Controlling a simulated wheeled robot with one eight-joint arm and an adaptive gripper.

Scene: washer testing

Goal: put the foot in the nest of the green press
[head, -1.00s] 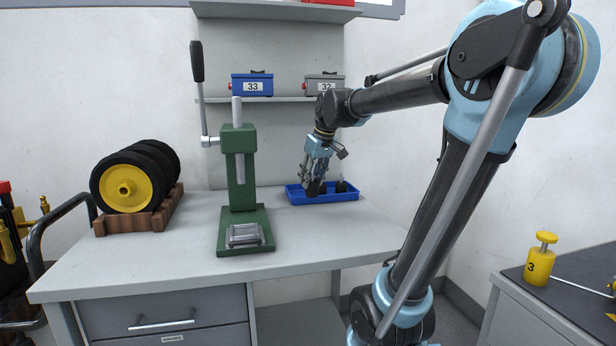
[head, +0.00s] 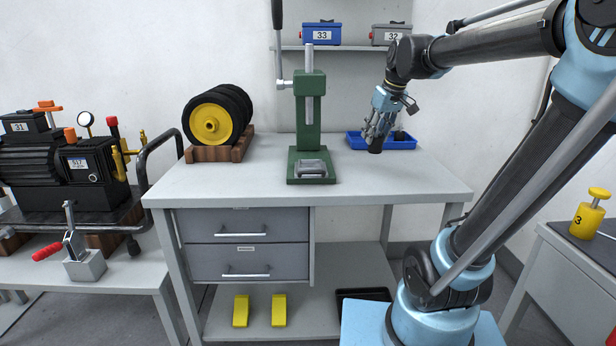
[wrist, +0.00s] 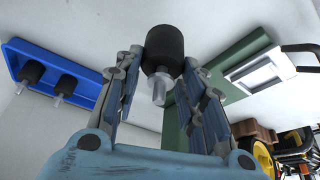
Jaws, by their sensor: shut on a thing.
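My gripper (head: 378,132) is shut on a black rubber foot (head: 375,146), just in front of the blue tray in the head view. In the wrist view the foot (wrist: 164,48) sits between the fingertips of my gripper (wrist: 163,68), its pale metal stud pointing back between the fingers. The green press (head: 308,110) stands to the left of my gripper, its lever up. Its nest (head: 311,169) is a grey metal block on the press base and looks empty. The nest also shows in the wrist view (wrist: 262,76), right of the held foot and apart from it.
The blue tray (head: 400,145) stands at the back right of the bench; the wrist view shows two more feet in it (wrist: 33,72). Black wheels with a yellow hub (head: 211,124) stand in a wooden rack at left. The bench between tray and press is clear.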

